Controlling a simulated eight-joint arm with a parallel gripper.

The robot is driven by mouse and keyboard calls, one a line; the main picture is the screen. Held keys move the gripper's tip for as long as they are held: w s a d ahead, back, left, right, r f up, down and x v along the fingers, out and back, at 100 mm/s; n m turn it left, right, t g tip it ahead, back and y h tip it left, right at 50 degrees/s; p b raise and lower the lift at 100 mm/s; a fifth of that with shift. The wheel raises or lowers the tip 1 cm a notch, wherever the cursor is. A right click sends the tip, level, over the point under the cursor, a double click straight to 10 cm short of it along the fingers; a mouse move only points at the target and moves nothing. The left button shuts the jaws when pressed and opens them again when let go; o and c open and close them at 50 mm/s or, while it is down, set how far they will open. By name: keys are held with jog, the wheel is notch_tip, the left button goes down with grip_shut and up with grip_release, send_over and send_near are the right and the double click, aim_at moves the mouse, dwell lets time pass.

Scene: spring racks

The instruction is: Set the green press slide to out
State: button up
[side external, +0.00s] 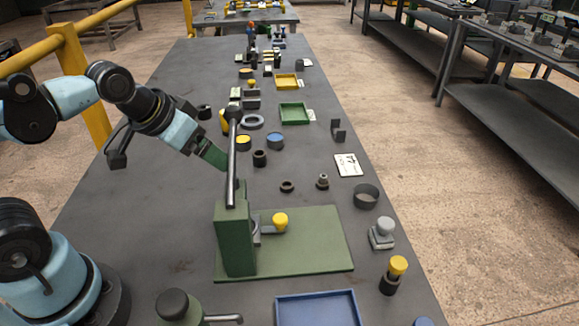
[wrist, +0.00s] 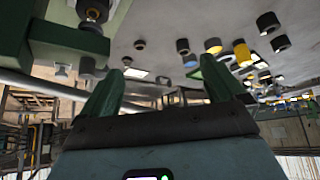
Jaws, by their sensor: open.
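The green press stands at the near middle of the table in the side view, with a tall column (side external: 235,240) on a flat green base (side external: 320,245). A yellow knob (side external: 280,219) on a grey slide piece sits just right of the column, above the base. A long metal lever (side external: 232,165) with a black ball rises from the column. My gripper (side external: 222,165) is beside the lever, above and behind the press; contact cannot be told. In the wrist view my gripper (wrist: 163,66) has its green fingers apart, with nothing clearly held. Part of the press (wrist: 65,38) shows at upper left.
A blue tray (side external: 316,308) lies at the near edge. A yellow-topped post (side external: 396,270), a grey knob (side external: 383,232) and a dark cup (side external: 366,197) stand right of the press. Small rings and cylinders, a green tray (side external: 294,114) and a yellow tray (side external: 287,82) lie beyond.

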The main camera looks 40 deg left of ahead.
jog(key=shift+d+r, duration=0.15)
jog(key=shift+d, duration=0.05)
jog(key=c, duration=0.6)
jog(key=shift+s+d+r+g, duration=0.1)
jog(key=shift+s+d+g, duration=0.1)
jog(key=shift+g, duration=0.4)
jog(key=shift+c, duration=1)
jog(key=s+d+r+g, duration=0.3)
jog(key=d+r+g, duration=0.1)
jog(key=g, duration=0.2)
jog(key=m, duration=1.8)
send_over(280, 218)
jog(key=shift+t, duration=0.3)
notch_tip(280, 218, down, 8)
jog(key=shift+w+r, duration=0.15)
jog(key=shift+f, duration=4.15)
